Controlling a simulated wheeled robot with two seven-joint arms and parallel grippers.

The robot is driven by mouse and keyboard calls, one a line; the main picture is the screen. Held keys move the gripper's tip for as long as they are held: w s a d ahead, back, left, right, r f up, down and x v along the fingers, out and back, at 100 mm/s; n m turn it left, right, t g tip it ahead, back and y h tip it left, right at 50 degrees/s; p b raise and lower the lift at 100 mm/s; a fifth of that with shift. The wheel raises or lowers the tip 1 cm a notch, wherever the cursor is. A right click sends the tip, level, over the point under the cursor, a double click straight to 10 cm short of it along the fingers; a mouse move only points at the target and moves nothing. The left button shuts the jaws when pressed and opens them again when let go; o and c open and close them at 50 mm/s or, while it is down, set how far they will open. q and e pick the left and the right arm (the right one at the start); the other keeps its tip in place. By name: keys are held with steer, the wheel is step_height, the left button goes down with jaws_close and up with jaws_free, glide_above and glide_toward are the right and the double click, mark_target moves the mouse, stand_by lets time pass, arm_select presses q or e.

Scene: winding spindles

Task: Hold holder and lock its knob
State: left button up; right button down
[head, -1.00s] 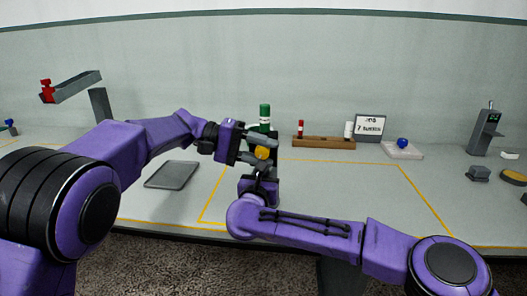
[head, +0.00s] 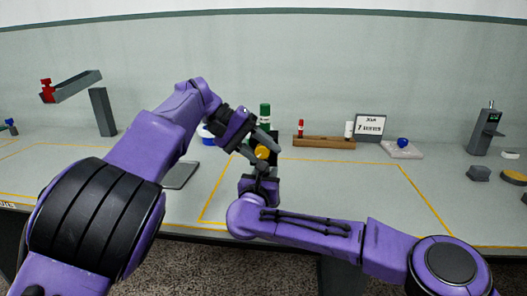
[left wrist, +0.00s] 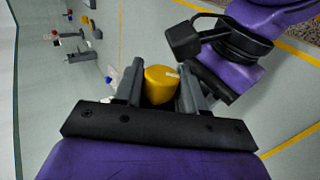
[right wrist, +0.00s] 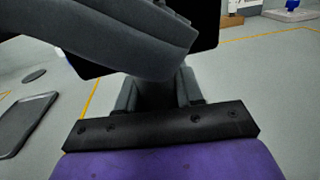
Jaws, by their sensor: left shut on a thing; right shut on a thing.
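The yellow knob (head: 262,152) sits on the holder in the middle of the table, below a green spool (head: 265,111). My left gripper (head: 267,146) comes in from the upper left and is shut on the knob. In the left wrist view the knob (left wrist: 160,85) lies between the two fingers. My right gripper (head: 260,174) comes from below and is shut on the dark grey holder. In the right wrist view its fingers (right wrist: 157,92) are closed around a dark grey part, and a grey finger crosses in front. Much of the holder is hidden by the grippers.
A wooden rack (head: 324,141) with a red and a white piece stands behind, to the right. A sign (head: 370,126) and a white pad (head: 402,152) with a blue knob are further right. A grey tray (head: 180,174) lies left. The right part of the yellow-outlined area is clear.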

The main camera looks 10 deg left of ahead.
arm_select(q)
steer(key=o, duration=1)
steer(key=shift+c, duration=0.2)
steer(key=shift+a, duration=0.1)
steer(key=v, duration=1.1)
steer(key=shift+a+r, duration=0.25)
steer(key=shift+a, duration=0.1)
steer(key=shift+w, duration=0.1)
